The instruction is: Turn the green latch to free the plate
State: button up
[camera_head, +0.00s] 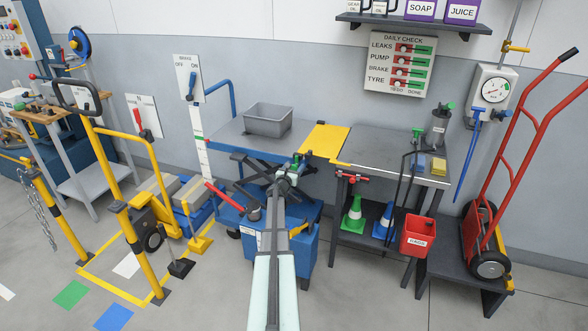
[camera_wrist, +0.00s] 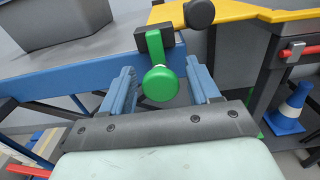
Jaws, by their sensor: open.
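The green latch (camera_wrist: 160,84) is a round knob on a green arm, by a dark block at the edge of the blue lift table. Its green also shows small in the head view (camera_head: 296,160). The yellow plate (camera_head: 325,139) bridges the blue table and the grey bench; its edge shows in the wrist view (camera_wrist: 232,12). My gripper (camera_wrist: 160,72) is open, with one blue finger on each side of the knob. I cannot tell whether either finger touches it. In the head view my gripper (camera_head: 285,178) is partly hidden by my arm.
A grey bin (camera_head: 268,121) stands on the blue lift table (camera_head: 226,133). The grey bench (camera_head: 388,156) at right carries a dark canister and small blocks. A red-handled lever (camera_head: 223,195) is left of my arm.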

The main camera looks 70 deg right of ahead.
jog(key=c, duration=1)
jog(key=shift+o, duration=0.2)
jog(key=shift+n, duration=0.4)
jog(key=n, duration=0.4)
jog(key=shift+w, duration=0.1)
jog(key=n, duration=0.4)
jog(key=shift+n, duration=0.3)
jog(key=n, duration=0.4)
jog(key=shift+w, duration=0.15)
jog(key=n, duration=0.4)
jog(key=shift+f, duration=0.1)
jog(key=shift+w+d+n, duration=0.1)
jog(key=shift+n, duration=0.3)
jog(key=o, duration=1)
jog(key=shift+c, duration=0.2)
jog(key=shift+a, duration=0.2)
